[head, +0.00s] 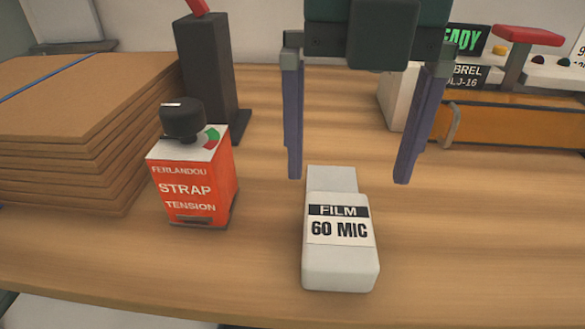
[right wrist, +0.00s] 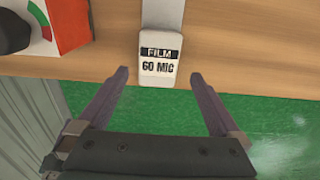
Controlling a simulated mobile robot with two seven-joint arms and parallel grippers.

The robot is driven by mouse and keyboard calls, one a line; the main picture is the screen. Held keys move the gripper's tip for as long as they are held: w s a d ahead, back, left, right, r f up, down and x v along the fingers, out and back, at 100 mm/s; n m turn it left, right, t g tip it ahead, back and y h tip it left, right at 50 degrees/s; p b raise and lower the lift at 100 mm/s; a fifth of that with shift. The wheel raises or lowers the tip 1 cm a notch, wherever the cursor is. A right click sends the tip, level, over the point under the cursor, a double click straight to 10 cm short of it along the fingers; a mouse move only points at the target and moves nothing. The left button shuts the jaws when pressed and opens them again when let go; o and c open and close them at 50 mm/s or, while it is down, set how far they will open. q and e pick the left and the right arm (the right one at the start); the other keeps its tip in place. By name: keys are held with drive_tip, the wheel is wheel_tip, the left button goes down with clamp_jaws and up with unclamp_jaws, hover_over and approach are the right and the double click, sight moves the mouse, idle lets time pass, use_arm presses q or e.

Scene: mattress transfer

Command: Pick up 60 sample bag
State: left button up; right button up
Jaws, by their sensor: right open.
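The 60 sample bag is a white block labelled "FILM 60 MIC" (head: 341,262), with a narrower flat part at its far end. It lies on the wooden table near the front edge. My right gripper (head: 348,180) is open, its two fingers apart above and beyond the sample's far end in the head view. In the right wrist view the sample (right wrist: 159,62) shows past the fingertips, roughly between the two fingers (right wrist: 158,75) and not touched by them. My left gripper is not in view.
An orange strap tension box (head: 193,185) with a black knob stands left of the sample. An orange machine (head: 510,120) stands at back right. The table (head: 480,230) is clear at front right.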

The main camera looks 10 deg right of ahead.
sight(339, 220)
wheel_tip(339, 220, down, 10)
drive_tip(key=shift+s+a+r+b, duration=0.1)
drive_tip(key=shift+r+b, duration=0.15)
drive_tip(key=shift+b, duration=0.75)
drive_tip(key=c, duration=1.2)
drive_tip(key=shift+r, duration=0.1)
